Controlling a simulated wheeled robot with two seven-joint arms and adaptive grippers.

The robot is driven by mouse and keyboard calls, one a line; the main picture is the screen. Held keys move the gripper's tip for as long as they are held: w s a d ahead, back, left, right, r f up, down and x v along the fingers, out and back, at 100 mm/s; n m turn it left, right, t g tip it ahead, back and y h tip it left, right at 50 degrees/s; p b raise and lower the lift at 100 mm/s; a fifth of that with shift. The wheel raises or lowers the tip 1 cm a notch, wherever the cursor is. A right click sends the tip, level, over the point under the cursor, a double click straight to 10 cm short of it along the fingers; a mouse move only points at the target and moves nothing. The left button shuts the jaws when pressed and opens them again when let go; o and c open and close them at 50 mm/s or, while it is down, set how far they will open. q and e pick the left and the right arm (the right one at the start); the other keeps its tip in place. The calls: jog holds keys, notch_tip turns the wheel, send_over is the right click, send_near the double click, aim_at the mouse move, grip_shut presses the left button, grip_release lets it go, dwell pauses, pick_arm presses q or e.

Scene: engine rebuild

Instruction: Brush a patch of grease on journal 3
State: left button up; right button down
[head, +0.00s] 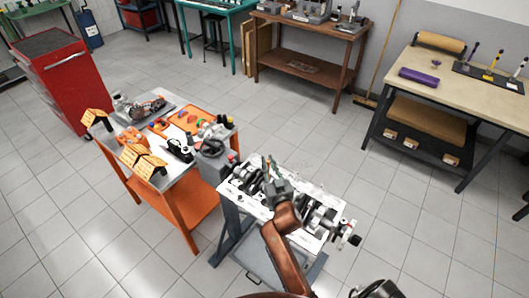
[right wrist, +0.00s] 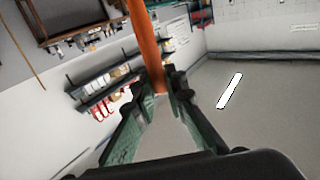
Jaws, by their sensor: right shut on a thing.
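The crankshaft (head: 318,221) lies along a white-topped bench (head: 300,176) in the head view, with bright metal and dark parts along it. My right gripper (head: 268,167) is over its middle and hides part of it. In the right wrist view the green fingers (right wrist: 160,97) are shut on an orange handle (right wrist: 148,45), which looks like the brush's. The brush's bristles cannot be made out. I cannot tell which journal is number 3, nor whether the brush touches one. No grease patch can be made out. My left gripper is not in view.
A red tool cabinet (head: 67,77) is farther left. A workbench (head: 460,80) with a purple roll (head: 418,77) stands back right. Clear tiled floor lies between.

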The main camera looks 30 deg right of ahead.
jog(key=shift+s+d, duration=0.15)
jog(key=shift+d, duration=0.05)
jog(key=shift+w+p, duration=0.25)
jog(key=shift+p, duration=0.1)
pick_arm(q)
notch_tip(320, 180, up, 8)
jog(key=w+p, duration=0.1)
jog(key=p, duration=0.6)
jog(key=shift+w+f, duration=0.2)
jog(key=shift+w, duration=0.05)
pick_arm(e)
notch_tip(320, 180, up, 8)
jog(key=a, duration=0.2)
jog(key=shift+s, duration=0.4)
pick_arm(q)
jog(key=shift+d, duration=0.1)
